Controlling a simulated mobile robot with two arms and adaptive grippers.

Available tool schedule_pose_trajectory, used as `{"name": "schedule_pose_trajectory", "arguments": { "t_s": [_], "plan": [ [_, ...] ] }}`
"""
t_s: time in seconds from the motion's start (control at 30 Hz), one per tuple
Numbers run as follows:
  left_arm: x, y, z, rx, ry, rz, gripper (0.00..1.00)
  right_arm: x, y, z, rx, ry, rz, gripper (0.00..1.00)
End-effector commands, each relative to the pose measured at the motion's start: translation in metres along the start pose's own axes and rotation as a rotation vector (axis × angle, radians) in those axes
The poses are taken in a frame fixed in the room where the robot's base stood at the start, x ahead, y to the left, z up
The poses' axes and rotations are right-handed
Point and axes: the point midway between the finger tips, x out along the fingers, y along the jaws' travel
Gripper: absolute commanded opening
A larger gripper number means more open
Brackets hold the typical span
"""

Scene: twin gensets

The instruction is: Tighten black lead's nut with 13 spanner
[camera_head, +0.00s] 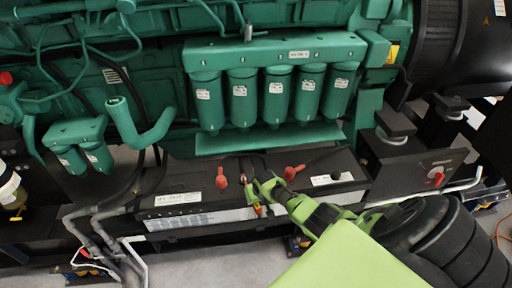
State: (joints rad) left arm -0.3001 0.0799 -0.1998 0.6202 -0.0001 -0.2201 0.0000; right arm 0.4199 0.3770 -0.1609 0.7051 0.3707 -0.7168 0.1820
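Two black batteries (180,184) sit in a tray under the green engine. Dark leads (241,163) run down to the terminals near the middle of the batteries; I cannot tell which is the black lead, and its nut is too small to make out. My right gripper (261,190), light green, reaches in from the lower right to this middle terminal area. A small red and yellow bit (258,209) shows at its fingers. I cannot tell whether the fingers are shut or hold a spanner; no spanner is clearly visible. My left gripper is not in view.
Red terminal covers (221,178) lie on either side of the gripper. Several green filters (243,98) hang above the batteries. Grey hoses (97,225) run at lower left. A black box with a red switch (438,179) stands at right. Grey floor (215,265) is bare in front.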

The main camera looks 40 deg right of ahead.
Motion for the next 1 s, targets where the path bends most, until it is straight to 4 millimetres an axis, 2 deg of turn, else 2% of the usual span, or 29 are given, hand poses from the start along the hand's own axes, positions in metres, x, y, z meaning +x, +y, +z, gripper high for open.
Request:
{"name": "schedule_pose_trajectory", "arguments": {
  "t_s": [0.03, 0.17, 0.5, 0.8, 1.0],
  "plan": [
    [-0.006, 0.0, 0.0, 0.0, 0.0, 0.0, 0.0, -0.003, -0.007, 0.0, 0.024, -0.003, 0.008, 0.0],
    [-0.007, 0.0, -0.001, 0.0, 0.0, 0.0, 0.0, -0.001, -0.014, 0.0, 0.081, -0.003, 0.035, 0.0],
    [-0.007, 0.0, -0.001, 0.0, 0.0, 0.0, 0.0, 0.0, -0.016, 0.001, 0.1, -0.002, 0.043, 0.0],
    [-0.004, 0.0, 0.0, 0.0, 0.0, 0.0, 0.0, 0.002, -0.035, -0.002, 0.225, -0.003, 0.097, 0.0],
    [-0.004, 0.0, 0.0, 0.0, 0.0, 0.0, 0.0, 0.002, -0.036, -0.003, 0.243, -0.003, 0.108, 0.0]
  ]
}}
